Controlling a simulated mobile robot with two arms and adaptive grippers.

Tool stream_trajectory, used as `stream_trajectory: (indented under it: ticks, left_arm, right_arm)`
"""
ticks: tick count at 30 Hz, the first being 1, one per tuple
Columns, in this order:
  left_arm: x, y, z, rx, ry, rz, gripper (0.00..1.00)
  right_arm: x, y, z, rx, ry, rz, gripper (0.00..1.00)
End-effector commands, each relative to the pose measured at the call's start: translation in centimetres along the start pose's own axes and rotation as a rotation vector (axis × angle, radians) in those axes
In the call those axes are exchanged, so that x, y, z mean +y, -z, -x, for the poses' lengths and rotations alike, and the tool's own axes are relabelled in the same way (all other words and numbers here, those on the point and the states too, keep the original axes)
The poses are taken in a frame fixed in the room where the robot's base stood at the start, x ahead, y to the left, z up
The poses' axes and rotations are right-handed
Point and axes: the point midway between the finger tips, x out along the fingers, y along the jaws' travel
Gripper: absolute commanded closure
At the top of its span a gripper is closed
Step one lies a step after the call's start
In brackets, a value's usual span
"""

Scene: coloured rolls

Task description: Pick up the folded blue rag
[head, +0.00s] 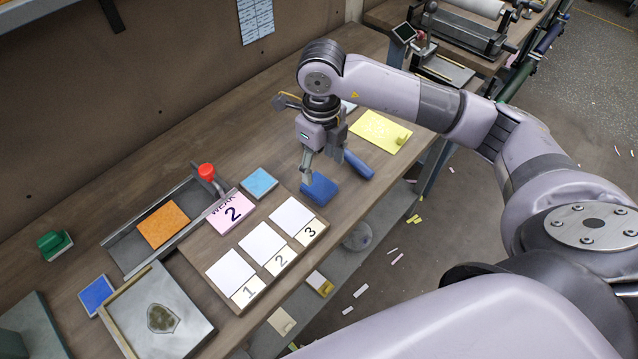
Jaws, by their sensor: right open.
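I cannot tell whether that finger touches the rag. My left gripper is not in view.
A yellow sheet (380,130) lies behind. The numbered card board (225,262), a light blue pad (259,183) and a red-knobbed tool (207,172) are to the left. The bench's front edge is near.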

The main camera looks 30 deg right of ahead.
Motion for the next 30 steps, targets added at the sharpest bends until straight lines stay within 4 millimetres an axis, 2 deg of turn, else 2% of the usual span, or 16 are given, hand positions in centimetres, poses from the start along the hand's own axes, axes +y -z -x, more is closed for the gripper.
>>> stream_trajectory:
  ticks: [3,8,13,18,26,30]
  left_arm:
    - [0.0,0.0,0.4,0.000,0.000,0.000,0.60]
    - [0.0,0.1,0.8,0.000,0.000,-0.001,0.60]
    - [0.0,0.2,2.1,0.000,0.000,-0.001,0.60]
    - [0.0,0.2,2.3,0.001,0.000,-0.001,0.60]
    - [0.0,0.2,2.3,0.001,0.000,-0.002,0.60]
    - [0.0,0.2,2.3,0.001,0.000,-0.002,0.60]
  right_arm:
    - [0.0,0.0,-1.3,0.001,-0.001,-0.001,0.40]
    - [0.1,0.1,-2.2,0.001,-0.002,0.001,0.40]
    - [0.4,0.4,-4.5,0.004,-0.003,0.000,0.40]
    - [0.4,0.2,-6.6,-0.001,-0.003,0.000,0.40]
    - [0.4,0.2,-7.0,-0.003,-0.002,0.000,0.40]
    - [0.4,0.2,-7.0,-0.003,-0.002,0.000,0.49]
